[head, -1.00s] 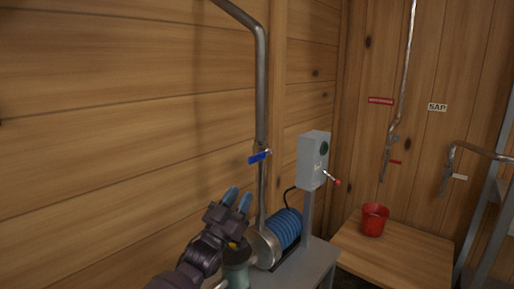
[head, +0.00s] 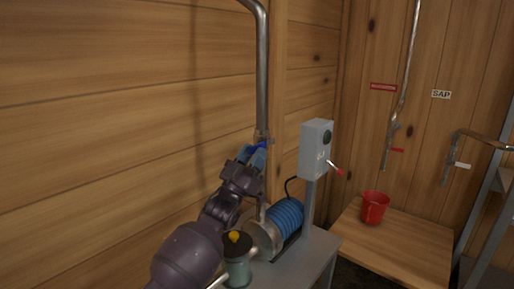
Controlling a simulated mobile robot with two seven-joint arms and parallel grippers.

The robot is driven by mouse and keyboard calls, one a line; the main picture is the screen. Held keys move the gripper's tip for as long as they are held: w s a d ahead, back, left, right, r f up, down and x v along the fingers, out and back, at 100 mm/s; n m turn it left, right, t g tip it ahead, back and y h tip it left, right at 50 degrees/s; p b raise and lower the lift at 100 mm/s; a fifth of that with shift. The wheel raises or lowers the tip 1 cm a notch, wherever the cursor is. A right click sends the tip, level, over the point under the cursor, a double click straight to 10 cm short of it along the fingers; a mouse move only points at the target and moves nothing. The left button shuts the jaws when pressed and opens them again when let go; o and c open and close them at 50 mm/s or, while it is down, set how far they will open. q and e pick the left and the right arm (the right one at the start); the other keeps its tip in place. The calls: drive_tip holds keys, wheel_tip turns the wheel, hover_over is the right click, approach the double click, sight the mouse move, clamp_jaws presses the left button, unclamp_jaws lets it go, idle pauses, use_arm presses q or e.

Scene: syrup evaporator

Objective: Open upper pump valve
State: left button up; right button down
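The upper pump valve is on the vertical steel pipe (head: 262,100) above the pump. Its blue handle (head: 262,145) shows only in part, because my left gripper's fingertips cover the rest. My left gripper (head: 252,156) is at the handle, with its two blue-tipped fingers apart. I cannot tell whether the handle lies between the fingers or just behind them, or whether they touch it. My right gripper is not in view.
The pump with its blue ribbed motor (head: 286,217) sits on a grey stand below. A grey switch box (head: 316,149) with a red-tipped lever stands to the right. A red bucket (head: 375,207) is on a wooden table (head: 400,250). The plank wall is close behind.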

use_arm(q)
drive_tip(key=shift+x, duration=1.05)
drive_tip(key=shift+c, duration=0.5)
clamp_jaws()
